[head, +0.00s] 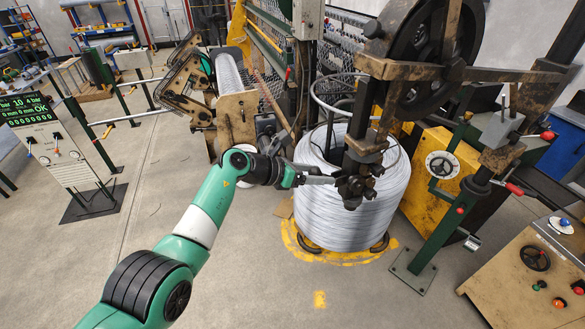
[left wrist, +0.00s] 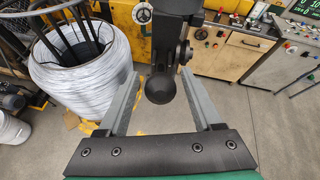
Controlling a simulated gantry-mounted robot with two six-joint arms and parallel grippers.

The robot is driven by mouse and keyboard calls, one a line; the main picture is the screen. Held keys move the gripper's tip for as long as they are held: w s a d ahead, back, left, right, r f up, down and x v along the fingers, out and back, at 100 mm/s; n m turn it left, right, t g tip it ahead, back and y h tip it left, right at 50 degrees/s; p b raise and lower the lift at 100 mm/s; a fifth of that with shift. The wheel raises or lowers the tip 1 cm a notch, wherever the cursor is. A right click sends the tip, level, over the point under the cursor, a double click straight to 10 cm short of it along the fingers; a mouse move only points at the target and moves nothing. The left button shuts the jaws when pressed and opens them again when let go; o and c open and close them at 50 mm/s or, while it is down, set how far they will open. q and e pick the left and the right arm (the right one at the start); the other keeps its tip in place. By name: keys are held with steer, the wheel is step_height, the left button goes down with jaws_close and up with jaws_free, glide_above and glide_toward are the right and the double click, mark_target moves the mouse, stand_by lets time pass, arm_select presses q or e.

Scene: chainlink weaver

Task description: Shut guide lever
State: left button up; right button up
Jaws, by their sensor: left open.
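The guide lever, a dark arm ending in a round black ball knob (left wrist: 160,90), shows in the left wrist view between my two grey fingers. My left gripper (left wrist: 160,78) is open, with one finger on each side of the knob and visible gaps to both. In the head view my left gripper (head: 326,179) reaches from the left to the dark guide roller assembly (head: 355,185), which hangs in front of the wire coil. The lever itself is hard to pick out there among the dark parts. My right gripper is not in view.
A large silver wire coil (head: 320,215) stands on a yellow-marked floor spot just behind the guide. A big black wheel (head: 425,50) on a rusty frame is above. Grey floor at front left is clear.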

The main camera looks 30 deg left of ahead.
arm_select(q)
steer(key=shift+p+v, duration=0.9)
steer(key=shift+v, duration=0.15)
steer(key=b+v, duration=0.1)
steer(key=v, duration=0.7)
steer(key=shift+s, duration=0.3)
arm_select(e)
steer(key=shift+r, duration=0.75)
arm_select(q)
steer(key=shift+d, duration=0.1)
